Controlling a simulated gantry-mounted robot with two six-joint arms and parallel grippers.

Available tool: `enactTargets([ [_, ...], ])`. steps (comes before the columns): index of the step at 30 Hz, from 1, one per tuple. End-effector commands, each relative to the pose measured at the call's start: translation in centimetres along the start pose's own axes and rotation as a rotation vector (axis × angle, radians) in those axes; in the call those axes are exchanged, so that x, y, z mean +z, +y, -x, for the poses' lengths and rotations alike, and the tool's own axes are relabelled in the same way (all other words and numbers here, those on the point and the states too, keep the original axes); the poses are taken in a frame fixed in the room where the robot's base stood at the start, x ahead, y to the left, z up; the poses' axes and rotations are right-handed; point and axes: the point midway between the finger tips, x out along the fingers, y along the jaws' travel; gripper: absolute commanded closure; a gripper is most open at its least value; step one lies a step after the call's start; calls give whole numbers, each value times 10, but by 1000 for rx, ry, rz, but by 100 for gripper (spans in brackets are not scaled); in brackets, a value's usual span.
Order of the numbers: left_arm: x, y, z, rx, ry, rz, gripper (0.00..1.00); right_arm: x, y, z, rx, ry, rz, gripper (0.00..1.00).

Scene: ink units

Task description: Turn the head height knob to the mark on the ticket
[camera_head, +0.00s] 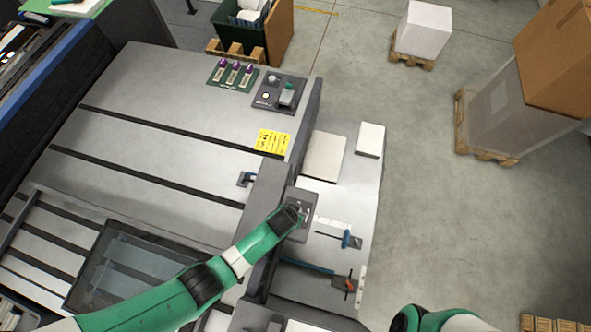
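The yellow ticket (273,141) with dark print lies on the machine's grey top, near its right edge; its print is too small to read. My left arm reaches in from the lower left. My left gripper (301,212) is at a small dark grey plate (304,195) on the side of a raised grey housing (268,188). The head height knob cannot be made out; the gripper may be covering it. The fingers are too small and too covered to tell whether they are open or shut. Only part of my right arm shows at the bottom edge.
A blue-handled part (350,240) and an orange-marked part (348,285) sit just right of and below my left gripper. A control box (280,92) and purple-capped vials (234,72) stand at the top's far edge. Open floor (430,190) lies to the right.

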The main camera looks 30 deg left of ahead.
Motion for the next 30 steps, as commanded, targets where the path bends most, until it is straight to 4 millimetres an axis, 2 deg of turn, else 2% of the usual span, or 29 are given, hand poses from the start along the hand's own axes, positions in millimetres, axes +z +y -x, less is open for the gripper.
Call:
enactTargets([
  [19, -1, 4, -2, -235, -3, 563, 100, 0, 0, -1, 0, 0, 0, 50],
  [30, -2, 5, -4, -347, -3, 836, 100, 8, 0, 8, 0, 0, 0, 50],
])
